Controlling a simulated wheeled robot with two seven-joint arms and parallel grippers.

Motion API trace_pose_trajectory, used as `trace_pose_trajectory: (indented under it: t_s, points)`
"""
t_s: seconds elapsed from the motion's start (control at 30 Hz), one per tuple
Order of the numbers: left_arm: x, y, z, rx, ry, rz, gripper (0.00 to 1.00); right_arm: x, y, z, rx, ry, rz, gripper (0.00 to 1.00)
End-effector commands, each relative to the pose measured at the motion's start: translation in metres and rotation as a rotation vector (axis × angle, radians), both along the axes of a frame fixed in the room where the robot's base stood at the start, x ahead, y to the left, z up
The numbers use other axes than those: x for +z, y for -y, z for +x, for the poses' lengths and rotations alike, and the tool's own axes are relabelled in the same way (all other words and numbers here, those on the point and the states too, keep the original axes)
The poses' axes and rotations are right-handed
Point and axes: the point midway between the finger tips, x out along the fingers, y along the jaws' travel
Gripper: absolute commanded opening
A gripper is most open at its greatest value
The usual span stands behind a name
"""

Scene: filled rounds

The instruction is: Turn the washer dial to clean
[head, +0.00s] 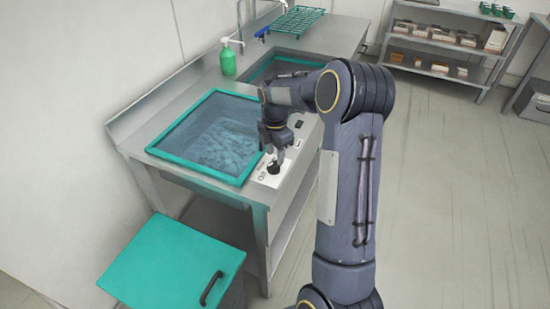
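The washer (178,161) is a steel counter with a teal-rimmed basin of water. A small black dial (273,168) sits on a white panel (268,180) at the basin's right front corner. Small dark lettering is beside the dial, too small to read with certainty. Which mark the dial points to cannot be told. My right gripper (276,152) points down just above the dial. Its fingers are small and dark, so I cannot tell whether they are open or touch the dial. My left gripper is not in view.
A green soap bottle (228,62) stands at the back edge and a green rack (292,20) farther back. A teal-lidded bin (165,262) stands in front. Open floor lies right, before steel shelves (440,52).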

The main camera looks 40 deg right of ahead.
Motion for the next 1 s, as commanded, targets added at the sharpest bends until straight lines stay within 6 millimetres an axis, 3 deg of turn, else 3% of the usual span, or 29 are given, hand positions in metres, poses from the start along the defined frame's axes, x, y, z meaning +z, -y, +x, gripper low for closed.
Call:
trace_pose_trajectory:
  t_s: [0.23,0.57,0.87,1.0]
  points:
    - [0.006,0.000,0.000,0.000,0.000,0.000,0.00,-0.030,-0.001,0.000,-0.001,-0.001,0.001,0.38]
    - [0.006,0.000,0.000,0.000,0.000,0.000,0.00,-0.035,-0.001,0.000,-0.002,0.001,0.001,0.38]
    - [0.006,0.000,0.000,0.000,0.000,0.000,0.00,-0.035,-0.001,0.000,-0.002,0.002,0.001,0.00]
    - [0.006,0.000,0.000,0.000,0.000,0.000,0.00,-0.034,-0.001,0.000,-0.003,0.002,0.001,0.00]
